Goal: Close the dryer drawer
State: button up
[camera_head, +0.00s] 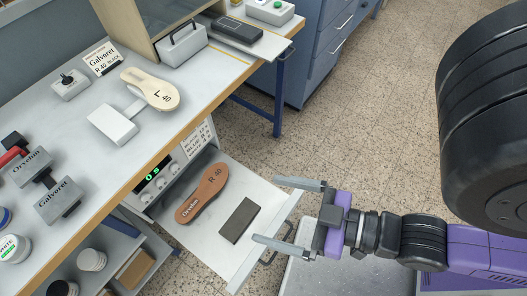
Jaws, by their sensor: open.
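The dryer drawer (211,244) is pulled out below the bench, under the dryer's front panel (160,176) with a green display. A brown insole (203,194) marked "Oryclon R 40" and a dark flat block (239,220) lie on the drawer. A dark handle (268,256) shows at its front edge. My gripper (289,213) is open, with two grey fingers pointing left at the drawer's front edge. The fingertips overlap the edge in the picture; I cannot tell whether they touch it.
The bench (60,110) carries a cream insole (150,90) on a white stand (111,124), stamp blocks (58,200) and a card (102,60). Shelves with jars (91,260) stand below it. A blue cabinet (315,45) is at the back.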

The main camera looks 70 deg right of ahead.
aim_at(220, 235)
jog(key=k+l, duration=0.1)
jog(key=k, duration=1)
